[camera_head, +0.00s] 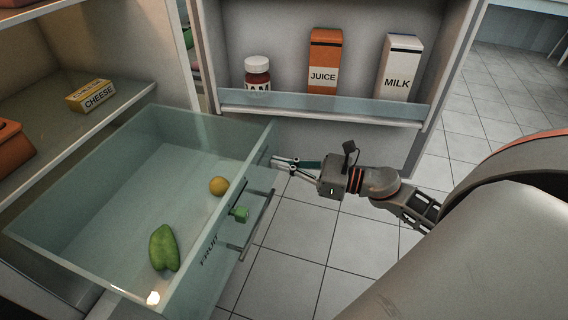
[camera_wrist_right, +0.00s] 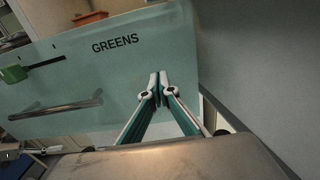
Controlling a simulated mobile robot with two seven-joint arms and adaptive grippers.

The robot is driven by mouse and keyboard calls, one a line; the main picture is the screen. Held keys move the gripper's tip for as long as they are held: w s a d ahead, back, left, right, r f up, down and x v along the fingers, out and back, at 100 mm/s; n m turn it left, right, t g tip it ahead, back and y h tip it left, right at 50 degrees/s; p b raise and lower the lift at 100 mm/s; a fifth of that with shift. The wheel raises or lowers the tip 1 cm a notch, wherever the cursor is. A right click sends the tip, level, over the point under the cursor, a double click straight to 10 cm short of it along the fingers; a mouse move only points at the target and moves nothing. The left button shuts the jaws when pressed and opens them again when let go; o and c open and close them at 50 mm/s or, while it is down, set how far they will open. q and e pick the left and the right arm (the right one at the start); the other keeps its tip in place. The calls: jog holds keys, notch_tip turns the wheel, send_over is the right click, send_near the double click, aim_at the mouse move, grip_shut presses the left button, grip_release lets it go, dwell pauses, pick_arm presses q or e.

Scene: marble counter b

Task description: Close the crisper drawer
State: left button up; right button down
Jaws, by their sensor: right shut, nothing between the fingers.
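The clear crisper drawer (camera_head: 95,262) is pulled out of the fridge, with a green pepper (camera_head: 164,248) and a round yellow-orange fruit (camera_head: 218,185) inside. Its front panel carries a bar handle (camera_head: 258,222), a green slider knob (camera_head: 239,213) and the word FRUIT. In the right wrist view the panel (camera_wrist_right: 60,80) reads GREENS. My right gripper (camera_head: 274,161) is shut and empty at the far end of the panel, right of GREENS. Its fingertips (camera_wrist_right: 159,80) point at the panel; I cannot tell whether they touch. My left gripper is out of view.
The open fridge door stands behind, its shelf (camera_head: 320,114) holding a jam jar (camera_head: 257,75), a juice carton (camera_head: 324,62) and a milk carton (camera_head: 399,68). A cheese box (camera_head: 90,96) sits on a fridge shelf at left. Tiled floor (camera_head: 300,245) lies clear before the drawer.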

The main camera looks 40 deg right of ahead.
jog(key=x, duration=1.6)
jog(key=shift+w+r+p, duration=0.1)
jog(key=shift+p, duration=0.2)
jog(key=x, duration=0.5)
jog(key=b+x, duration=0.1)
jog(key=x, duration=0.4)
jog(key=b+x, duration=0.1)
jog(key=x, duration=0.5)
jog(key=shift+a+f, duration=0.1)
jog(key=shift+f, duration=0.15)
jog(key=shift+w+a, duration=0.3)
jog(key=shift+w, duration=0.05)
jog(key=shift+r, duration=0.2)
jog(key=shift+r, duration=0.1)
